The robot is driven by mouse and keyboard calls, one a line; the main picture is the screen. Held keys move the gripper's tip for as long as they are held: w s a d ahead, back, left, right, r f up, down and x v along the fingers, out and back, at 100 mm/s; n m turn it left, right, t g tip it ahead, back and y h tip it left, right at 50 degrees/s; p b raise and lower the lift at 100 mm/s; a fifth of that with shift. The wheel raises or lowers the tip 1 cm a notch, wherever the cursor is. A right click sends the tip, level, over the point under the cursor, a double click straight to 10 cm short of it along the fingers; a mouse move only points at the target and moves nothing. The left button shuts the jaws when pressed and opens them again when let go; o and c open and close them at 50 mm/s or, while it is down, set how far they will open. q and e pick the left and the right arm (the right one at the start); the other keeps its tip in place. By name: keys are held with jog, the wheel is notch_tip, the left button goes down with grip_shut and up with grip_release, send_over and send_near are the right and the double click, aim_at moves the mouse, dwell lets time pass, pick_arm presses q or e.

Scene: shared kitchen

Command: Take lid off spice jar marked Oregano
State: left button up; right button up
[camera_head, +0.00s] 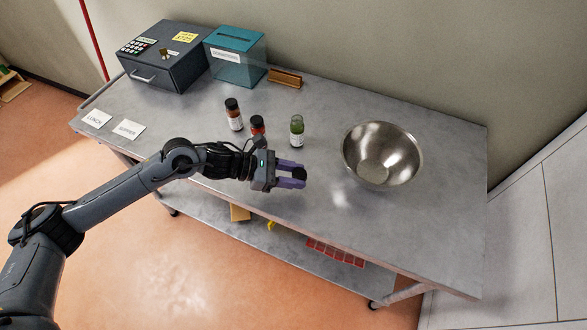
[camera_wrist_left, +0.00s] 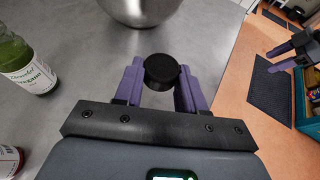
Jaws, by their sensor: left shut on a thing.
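The Oregano jar (camera_head: 297,131) is green with a white label and stands upright on the steel table. No dark cap shows on its top in the head view. Part of it, with its label, shows at the left of the left wrist view (camera_wrist_left: 30,68). My left gripper (camera_head: 292,175) is shut on a round black lid (camera_wrist_left: 161,71), held between its purple fingertips, apart from the jar and in front of it. My right gripper (camera_wrist_left: 281,57) shows at the right edge of the left wrist view, its purple fingers apart and nothing seen between them.
Two red spice jars with dark caps, one farther left (camera_head: 234,114) and one just behind my left gripper (camera_head: 258,125), stand nearby. A metal bowl (camera_head: 412,158) stands to the right. A cash box (camera_head: 165,62), a teal box (camera_head: 236,70) and a wooden holder (camera_head: 284,79) line the back.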

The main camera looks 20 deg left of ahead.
pick_arm(q)
jog(key=shift+f+b, duration=0.65)
jog(key=shift+f, duration=1.55)
jog(key=o, duration=1.2)
jog(key=shift+c, duration=0.2)
jog(key=shift+a, duration=0.1)
